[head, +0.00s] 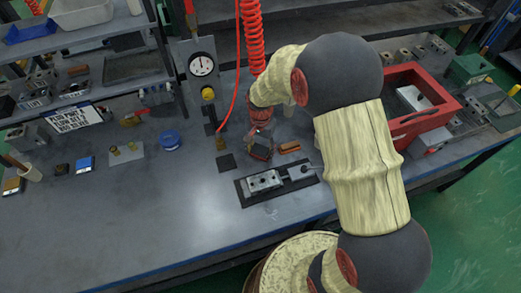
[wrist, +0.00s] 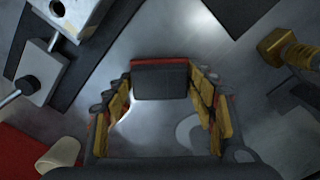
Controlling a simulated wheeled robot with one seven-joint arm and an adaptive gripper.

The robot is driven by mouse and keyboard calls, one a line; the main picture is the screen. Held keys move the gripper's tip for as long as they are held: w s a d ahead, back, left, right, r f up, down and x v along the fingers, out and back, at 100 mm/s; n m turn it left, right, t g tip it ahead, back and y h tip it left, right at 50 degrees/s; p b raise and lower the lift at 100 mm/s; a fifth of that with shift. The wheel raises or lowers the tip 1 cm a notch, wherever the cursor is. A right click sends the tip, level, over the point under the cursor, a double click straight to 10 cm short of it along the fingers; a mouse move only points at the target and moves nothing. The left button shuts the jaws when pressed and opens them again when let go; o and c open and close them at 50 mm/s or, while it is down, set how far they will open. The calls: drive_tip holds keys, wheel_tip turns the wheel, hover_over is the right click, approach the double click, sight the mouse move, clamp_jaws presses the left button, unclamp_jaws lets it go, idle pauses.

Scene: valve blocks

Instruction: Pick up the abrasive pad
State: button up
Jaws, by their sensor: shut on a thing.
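My gripper (head: 261,146) is over the bench behind the metal valve block. In the wrist view its two yellow-padded fingers (wrist: 160,100) stand left and right, shut on a dark pad with a red edge (wrist: 160,80), which looks like the abrasive pad. In the head view the pad (head: 260,153) shows as a small dark shape at the fingertips, partly covered by them. I cannot tell whether it touches the bench.
The valve block (head: 264,182) sits on a dark mat in front. A brown block (head: 289,147) lies right of my gripper, a brass fitting (head: 221,142) left. A gauge stand (head: 202,70) and red hose rise behind. A red crate (head: 410,119) stands right.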

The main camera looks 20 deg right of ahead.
wheel_tip(320, 180, up, 2)
drive_tip(key=shift+r+p, duration=0.2)
drive_tip(key=shift+p, duration=0.15)
drive_tip(key=s+r+p, duration=0.4)
drive_tip(key=s+r, duration=0.6)
drive_tip(key=s, duration=0.4)
drive_tip(key=o, duration=0.7)
drive_tip(key=c, duration=0.5)
drive_tip(key=shift+o, duration=0.2)
